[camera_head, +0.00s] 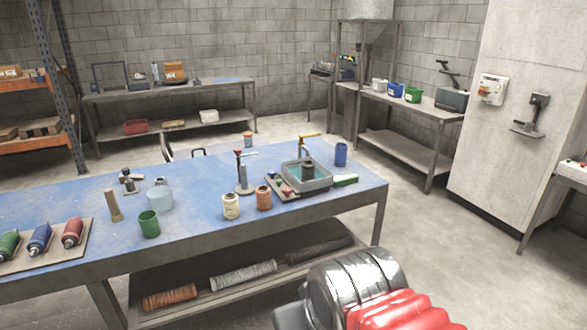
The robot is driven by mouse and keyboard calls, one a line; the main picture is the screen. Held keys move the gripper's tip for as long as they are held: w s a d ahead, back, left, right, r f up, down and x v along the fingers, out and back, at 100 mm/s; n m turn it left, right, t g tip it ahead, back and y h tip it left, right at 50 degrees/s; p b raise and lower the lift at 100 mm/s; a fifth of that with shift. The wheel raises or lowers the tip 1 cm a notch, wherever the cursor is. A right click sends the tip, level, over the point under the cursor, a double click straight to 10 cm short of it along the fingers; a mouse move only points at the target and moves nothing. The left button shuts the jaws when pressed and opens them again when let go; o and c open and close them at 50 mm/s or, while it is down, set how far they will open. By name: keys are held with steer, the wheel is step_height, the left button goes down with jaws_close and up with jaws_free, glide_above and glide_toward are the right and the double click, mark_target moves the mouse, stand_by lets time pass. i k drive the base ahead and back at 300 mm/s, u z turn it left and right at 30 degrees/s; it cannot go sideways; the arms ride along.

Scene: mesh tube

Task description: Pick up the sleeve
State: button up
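I cannot tell for sure which object is the sleeve. Three ribbed, mesh-like tubes lie in a row on the lower shelf of the blue-topped workbench: a copper-orange one (170,298), a grey one (243,275) and a black one (318,250). On the bench top, a short cream cylinder (231,207) and a copper-brown cylinder (264,198) stand upright side by side near the front edge. A silver and red part of my arm fills the bottom right. My gripper's fingers do not show.
Other benches stand along the walls. The floor right of the bench is clear.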

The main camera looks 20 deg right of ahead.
mark_target(307, 166)
steer(key=u, duration=0.25)
steer(key=i, duration=1.35)
steer(key=z, duration=0.15)
